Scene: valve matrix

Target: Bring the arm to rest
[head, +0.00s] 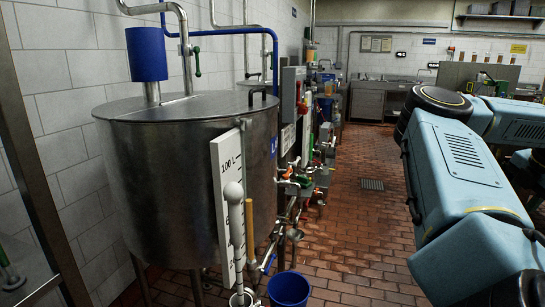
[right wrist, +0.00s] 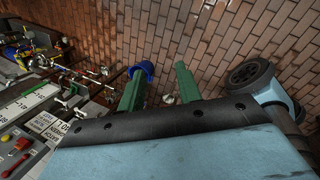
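My right arm (head: 455,180) is pale blue and fills the right side of the head view. Its gripper is outside the head view. My left arm and gripper are not in view.
A large steel tank (head: 170,150) stands at left with a white level scale (head: 228,190). Pipes and valves (head: 300,180) line the wall behind it. A blue bucket (head: 289,288) stands on the floor in front. The brick aisle (head: 365,225) is clear to the back counter (head: 368,103).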

